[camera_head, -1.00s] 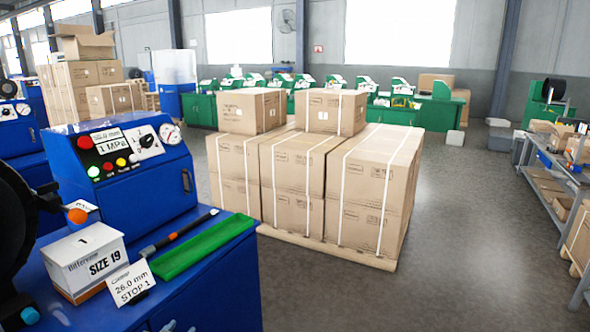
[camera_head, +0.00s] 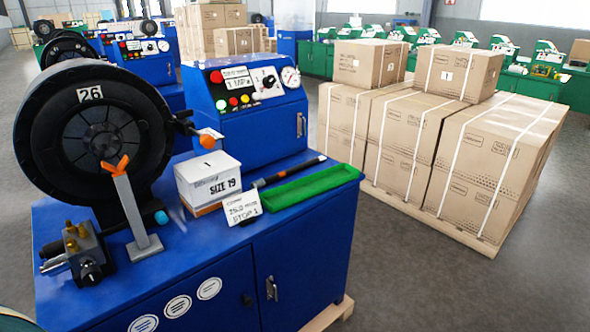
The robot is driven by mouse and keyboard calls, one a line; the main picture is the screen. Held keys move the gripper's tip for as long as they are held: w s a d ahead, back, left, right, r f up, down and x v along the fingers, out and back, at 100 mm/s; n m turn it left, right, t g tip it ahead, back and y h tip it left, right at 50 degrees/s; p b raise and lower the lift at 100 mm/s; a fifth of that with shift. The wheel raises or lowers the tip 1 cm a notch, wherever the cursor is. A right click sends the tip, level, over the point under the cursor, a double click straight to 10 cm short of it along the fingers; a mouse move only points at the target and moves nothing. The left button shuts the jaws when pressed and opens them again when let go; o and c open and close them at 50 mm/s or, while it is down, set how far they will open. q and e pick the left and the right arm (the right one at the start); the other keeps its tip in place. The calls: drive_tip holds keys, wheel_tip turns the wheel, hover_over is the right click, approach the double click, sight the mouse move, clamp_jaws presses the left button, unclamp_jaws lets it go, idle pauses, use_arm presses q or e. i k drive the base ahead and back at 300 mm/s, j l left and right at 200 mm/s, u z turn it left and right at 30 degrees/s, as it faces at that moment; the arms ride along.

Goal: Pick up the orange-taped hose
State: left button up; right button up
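The orange-taped hose (camera_head: 291,171) is a short black hose with an orange band near its left end. It lies on the blue bench top (camera_head: 172,268), behind the green tray (camera_head: 312,187) and roughly parallel to it. Its left end is close to a white box marked SIZE 19 (camera_head: 208,180) and a small card reading STOP 1 (camera_head: 242,208). Neither of my grippers shows in the head view.
A large black crimper marked 26 (camera_head: 95,130) stands at the bench's left. In front are a grey stand with an orange top (camera_head: 135,215) and a valve block (camera_head: 85,255). A blue control box (camera_head: 250,115) stands behind the hose. Strapped cartons (camera_head: 405,140) stand right; floor between is open.

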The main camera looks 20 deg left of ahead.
sight(261, 183)
drive_tip(key=u, duration=2.4)
drive_tip(key=l+u, duration=0.35)
drive_tip(key=k+l+u, duration=0.15)
drive_tip(key=u, duration=0.2)
drive_tip(key=k+l+u, duration=0.1)
drive_tip(key=l+u, duration=0.25)
drive_tip(key=k+l+u, duration=0.55)
drive_tip(key=k+l, duration=0.15)
drive_tip(key=k+l+u, duration=0.15)
drive_tip(key=k+l, duration=0.6)
drive_tip(key=k, duration=0.05)
